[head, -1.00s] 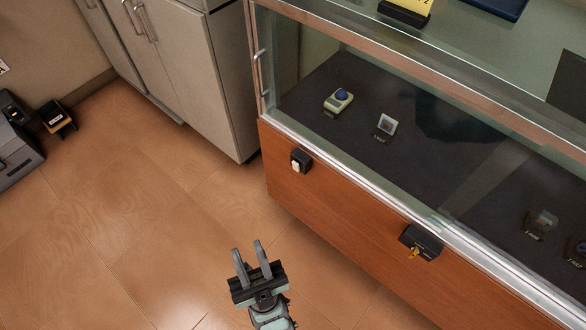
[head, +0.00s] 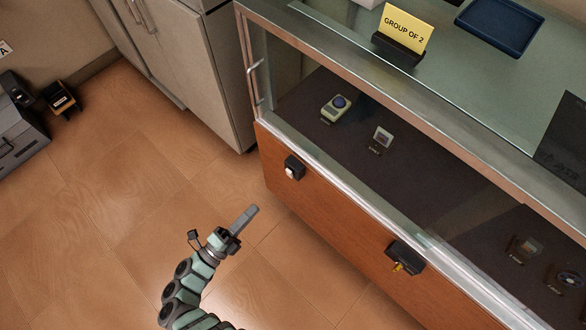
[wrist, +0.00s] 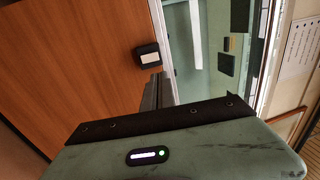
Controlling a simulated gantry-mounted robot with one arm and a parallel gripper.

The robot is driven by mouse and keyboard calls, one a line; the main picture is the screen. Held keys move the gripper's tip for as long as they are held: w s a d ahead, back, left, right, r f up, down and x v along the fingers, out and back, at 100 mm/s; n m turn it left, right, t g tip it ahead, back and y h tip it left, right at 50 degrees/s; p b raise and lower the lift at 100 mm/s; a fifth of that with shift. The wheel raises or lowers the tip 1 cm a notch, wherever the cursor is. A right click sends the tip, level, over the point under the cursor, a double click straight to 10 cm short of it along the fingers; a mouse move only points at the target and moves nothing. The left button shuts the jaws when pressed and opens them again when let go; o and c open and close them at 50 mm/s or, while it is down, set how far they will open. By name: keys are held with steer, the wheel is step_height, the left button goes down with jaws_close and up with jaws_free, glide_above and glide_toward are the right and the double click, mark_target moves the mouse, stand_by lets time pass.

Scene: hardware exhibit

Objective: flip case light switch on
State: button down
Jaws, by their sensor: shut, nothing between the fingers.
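The case light switch (head: 294,168) is a small black box with a white rocker, on the wooden front panel below the glass, near the case's left end. In the wrist view the switch (wrist: 147,57) shows just beyond my fingers. My gripper (head: 255,210) is shut and empty, its fingers together and pointing up and right towards the panel. In the head view it is below and left of the switch, apart from it. In the wrist view the fingertips (wrist: 158,80) appear close below the switch; I cannot tell the exact gap.
A black lock box with a brass key (head: 404,257) sits further right on the panel. The glass case holds several small exhibits. A yellow sign (head: 404,30) and blue tray (head: 500,25) stand on top. Grey cabinets (head: 185,55) are at left. The floor around my arm is clear.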

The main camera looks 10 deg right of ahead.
steer(key=shift+s+a+f, duration=0.15)
steer(key=shift+a+f, duration=0.2)
steer(key=shift+a, duration=0.15)
glide_toward(288, 173)
steer(key=x, duration=0.6)
steer(key=shift+w+d+r, duration=0.2)
steer(key=shift+w+d, duration=0.05)
steer(key=shift+d, duration=0.05)
